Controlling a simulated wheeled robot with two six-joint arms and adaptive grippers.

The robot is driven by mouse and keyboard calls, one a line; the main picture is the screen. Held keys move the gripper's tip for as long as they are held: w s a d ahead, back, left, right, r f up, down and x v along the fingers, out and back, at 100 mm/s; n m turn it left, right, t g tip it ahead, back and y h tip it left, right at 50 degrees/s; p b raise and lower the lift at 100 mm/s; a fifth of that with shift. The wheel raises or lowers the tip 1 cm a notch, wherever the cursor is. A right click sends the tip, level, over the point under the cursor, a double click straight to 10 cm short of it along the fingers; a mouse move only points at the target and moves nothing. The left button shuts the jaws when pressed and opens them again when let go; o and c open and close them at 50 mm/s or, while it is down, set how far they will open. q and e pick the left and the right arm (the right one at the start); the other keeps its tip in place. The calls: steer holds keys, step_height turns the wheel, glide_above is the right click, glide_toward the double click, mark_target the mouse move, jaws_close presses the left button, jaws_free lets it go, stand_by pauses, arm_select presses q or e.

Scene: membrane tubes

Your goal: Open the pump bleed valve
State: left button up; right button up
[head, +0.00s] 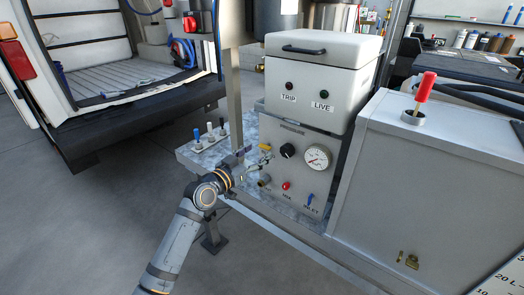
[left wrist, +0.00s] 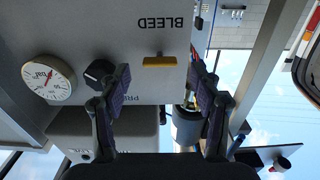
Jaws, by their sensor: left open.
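The bleed valve's yellow handle (head: 265,147) is on the upper left of the grey pump panel (head: 328,190), left of a black knob (head: 287,151). My left gripper (head: 253,160) is open in front of this part of the panel and partly covers it. In the left wrist view, which is upside down, the yellow handle (left wrist: 160,62) lies crosswise beside the word BLEED. It shows between the two open fingertips (left wrist: 160,76), with nothing gripped. I cannot tell how far the fingertips are from it. My right gripper is not in view.
A pressure gauge (head: 317,157), red knob (head: 286,186) and blue inlet lever (head: 309,200) are on the same panel. Small coloured levers (head: 209,133) stand left of it. A metal post (head: 231,95) rises behind. A large grey box (head: 405,180) stands at right.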

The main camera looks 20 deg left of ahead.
mark_target(263, 148)
arm_select(q)
steer(key=shift+x, duration=1.6)
steer(key=c, duration=1.1)
steer(key=shift+c, duration=0.2)
